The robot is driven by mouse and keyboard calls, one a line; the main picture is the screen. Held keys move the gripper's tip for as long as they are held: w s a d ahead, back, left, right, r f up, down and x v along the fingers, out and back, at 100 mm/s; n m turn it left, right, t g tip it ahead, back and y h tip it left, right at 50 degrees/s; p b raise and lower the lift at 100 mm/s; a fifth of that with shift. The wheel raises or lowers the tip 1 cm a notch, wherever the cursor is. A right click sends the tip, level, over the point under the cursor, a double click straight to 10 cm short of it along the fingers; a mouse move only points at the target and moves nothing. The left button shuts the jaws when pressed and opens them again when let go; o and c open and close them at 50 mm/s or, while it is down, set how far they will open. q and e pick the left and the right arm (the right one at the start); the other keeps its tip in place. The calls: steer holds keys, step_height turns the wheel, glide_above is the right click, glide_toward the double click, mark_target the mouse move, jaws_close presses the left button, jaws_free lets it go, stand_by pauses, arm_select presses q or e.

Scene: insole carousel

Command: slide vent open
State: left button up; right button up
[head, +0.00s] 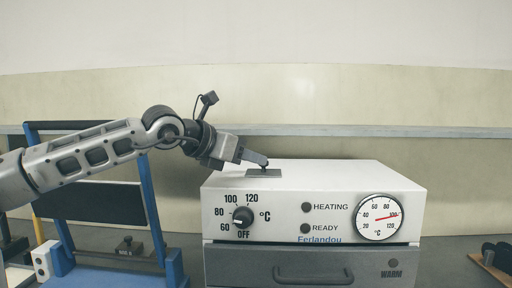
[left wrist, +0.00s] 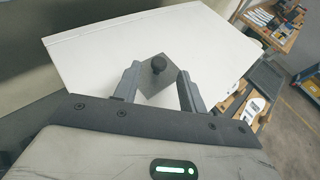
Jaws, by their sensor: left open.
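My left gripper (head: 266,164) reaches in from the left, low over the plate. My right gripper is in neither view.
The oven front has a temperature knob (head: 242,217), a round gauge (head: 379,217) and a drawer (head: 310,268) with a handle. A blue frame (head: 150,205) stands at the left. The oven top right of the vent is clear.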

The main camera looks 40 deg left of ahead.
mark_target(264, 167)
arm_select(q)
steer(key=shift+p+x, duration=0.6)
steer(key=shift+x, duration=0.85)
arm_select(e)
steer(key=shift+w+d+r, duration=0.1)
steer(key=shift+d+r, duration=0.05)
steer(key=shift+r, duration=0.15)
